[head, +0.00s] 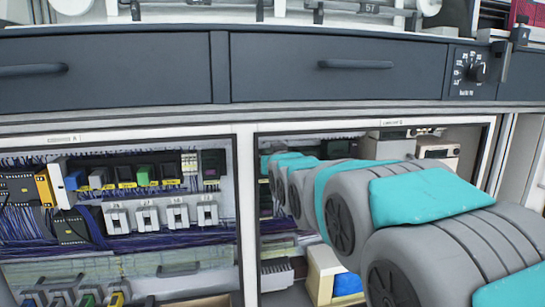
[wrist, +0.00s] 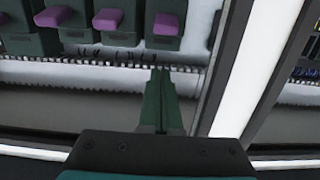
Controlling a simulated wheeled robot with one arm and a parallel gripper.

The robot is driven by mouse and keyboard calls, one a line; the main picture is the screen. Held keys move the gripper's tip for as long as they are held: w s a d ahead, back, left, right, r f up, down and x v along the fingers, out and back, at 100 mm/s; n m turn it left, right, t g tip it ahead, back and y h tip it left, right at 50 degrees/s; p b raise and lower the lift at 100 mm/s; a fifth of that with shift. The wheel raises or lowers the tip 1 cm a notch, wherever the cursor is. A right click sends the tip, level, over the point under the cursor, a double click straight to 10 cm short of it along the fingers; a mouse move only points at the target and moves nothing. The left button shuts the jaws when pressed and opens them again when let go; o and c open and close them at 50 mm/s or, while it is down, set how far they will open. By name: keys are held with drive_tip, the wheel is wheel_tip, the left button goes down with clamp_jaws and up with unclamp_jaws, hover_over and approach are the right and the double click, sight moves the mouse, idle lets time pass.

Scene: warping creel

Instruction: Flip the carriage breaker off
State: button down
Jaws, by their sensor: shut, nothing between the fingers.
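A row of dark breakers with purple levers runs along the top of the wrist view. One breaker with a purple lever (wrist: 167,25) is just above my gripper tips; others are to its left, with part of one at its right. No label is readable, so I cannot tell which is the carriage breaker. My gripper (wrist: 160,72) is shut and empty, its dark green fingers pointing up at the strip below the row. Contact with a breaker does not show. In the head view my arm reaches into the right cabinet bay and my gripper is hidden.
A pale upright post (wrist: 240,85) stands right of my gripper in the wrist view. In the head view, the left bay holds wiring and white modules (head: 147,217). Drawers with dark handles (head: 355,64) and a rotary knob (head: 477,73) are above the bays.

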drive_tip(key=x, duration=0.3)
drive_tip(key=shift+w+a+f, duration=0.1)
drive_tip(key=shift+w, duration=0.15)
drive_tip(key=shift+s+d+f, duration=0.15)
drive_tip(key=shift+s+f, duration=0.3)
drive_tip(key=shift+f, duration=0.35)
drive_tip(key=shift+s+d+f, duration=0.1)
drive_tip(key=shift+s+f, duration=0.35)
drive_tip(key=shift+f, duration=0.4)
drive_tip(key=shift+f, duration=0.1)
drive_tip(key=shift+s+f+t+b, duration=0.1)
drive_tip(key=shift+t+b, duration=0.3)
drive_tip(key=shift+b, duration=0.1)
